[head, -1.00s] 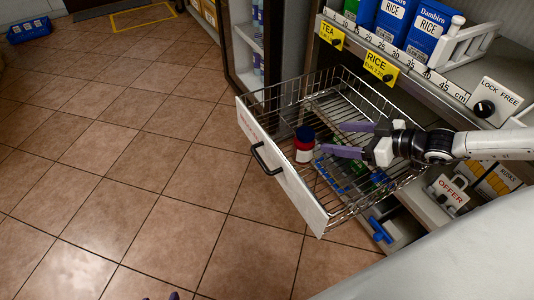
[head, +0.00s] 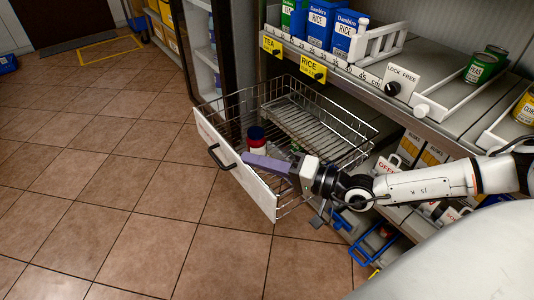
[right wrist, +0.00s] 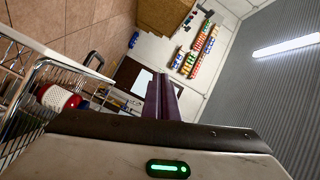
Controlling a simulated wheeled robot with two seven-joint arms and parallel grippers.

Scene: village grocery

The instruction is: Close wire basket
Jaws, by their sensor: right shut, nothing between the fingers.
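The wire basket (head: 330,113) sticks out from under the shelf, pulled open over the floor. Its white front panel (head: 232,163) carries a black handle (head: 219,157). In the right wrist view, the basket's wires (right wrist: 15,110) and its handle (right wrist: 94,60) show at the left. My right gripper (head: 248,160) is shut and empty, its purple fingers pointing left over the basket's near side, close behind the front panel. I cannot tell if they touch it. My left gripper is out of view.
Above the basket, a shelf holds blue rice boxes (head: 318,24) behind yellow price tags (head: 313,68). A LOCK FREE sign with a black knob (head: 393,87) is at right. Lower shelves hold boxes (head: 411,146). The tiled floor (head: 110,190) before the panel is clear.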

